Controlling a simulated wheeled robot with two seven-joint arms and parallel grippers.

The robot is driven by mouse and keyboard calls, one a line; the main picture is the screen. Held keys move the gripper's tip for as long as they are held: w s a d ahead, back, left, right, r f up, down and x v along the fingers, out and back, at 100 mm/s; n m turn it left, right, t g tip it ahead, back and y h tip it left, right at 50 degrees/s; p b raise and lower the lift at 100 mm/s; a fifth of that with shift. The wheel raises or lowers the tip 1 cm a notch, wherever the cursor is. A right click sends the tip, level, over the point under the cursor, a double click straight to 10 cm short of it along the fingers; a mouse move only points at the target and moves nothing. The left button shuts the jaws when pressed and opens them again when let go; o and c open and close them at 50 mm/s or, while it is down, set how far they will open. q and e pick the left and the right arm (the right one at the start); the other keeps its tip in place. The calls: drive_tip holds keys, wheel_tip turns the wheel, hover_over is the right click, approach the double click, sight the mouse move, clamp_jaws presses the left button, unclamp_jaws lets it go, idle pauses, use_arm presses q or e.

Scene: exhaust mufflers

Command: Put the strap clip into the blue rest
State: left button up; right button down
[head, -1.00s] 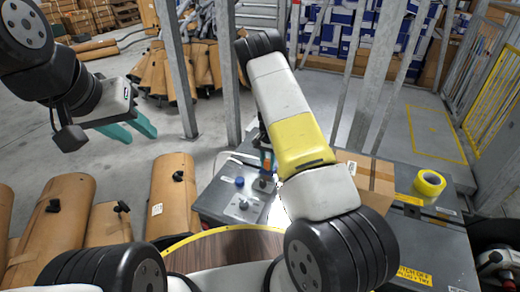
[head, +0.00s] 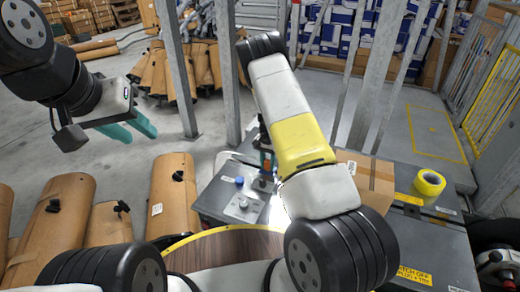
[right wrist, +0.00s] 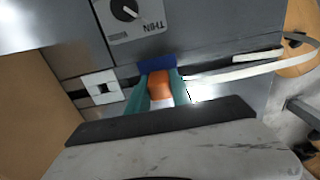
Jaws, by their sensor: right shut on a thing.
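In the right wrist view my right gripper (right wrist: 163,90) has its two teal fingers closed on the sides of the orange strap clip (right wrist: 159,85). The blue rest (right wrist: 157,66) shows just beyond the fingertips, at the clip's far end; I cannot tell whether the clip is in it or only against it. In the head view my right arm hides most of this spot, with only a bit of orange and blue showing beside it. My left gripper (head: 138,134) hangs empty at the upper left, its teal fingers apart.
A grey bench surface (head: 210,205) carries a blue knob (head: 239,181) and a dial plate (right wrist: 130,12). A pale strap (right wrist: 235,72) runs right from the fingers. A cardboard box (head: 367,180) and yellow tape roll (head: 429,182) stand to the right. Brown mufflers (head: 173,195) stand left.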

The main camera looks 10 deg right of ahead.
drive_tip(key=shift+f, duration=0.15)
drive_tip(key=c, duration=1.1)
unclamp_jaws()
drive_tip(key=shift+o, duration=0.2)
drive_tip(key=shift+r, duration=3.95)
drive_tip(key=shift+r, duration=0.1)
drive_tip(key=s+a+r+n+t+y, duration=0.1)
drive_tip(key=s+r, duration=0.3)
drive_tip(key=r, duration=0.4)
drive_tip(key=s+a+r+n+t+y, duration=0.1)
drive_tip(key=s+r, duration=0.2)
drive_tip(key=r, duration=0.6)
drive_tip(key=s+a+r+n+t+y, duration=0.1)
drive_tip(key=s+r, duration=0.3)
drive_tip(key=r, duration=0.4)
drive_tip(key=s+a+r+n+t, duration=0.1)
drive_tip(key=s+r, duration=0.4)
drive_tip(key=s, duration=0.6)
drive_tip(key=s+r+n+t, duration=0.2)
drive_tip(key=s+r, duration=0.3)
drive_tip(key=s, duration=0.6)
drive_tip(key=shift+a+r+n+h, duration=0.4)
drive_tip(key=shift+n, duration=0.3)
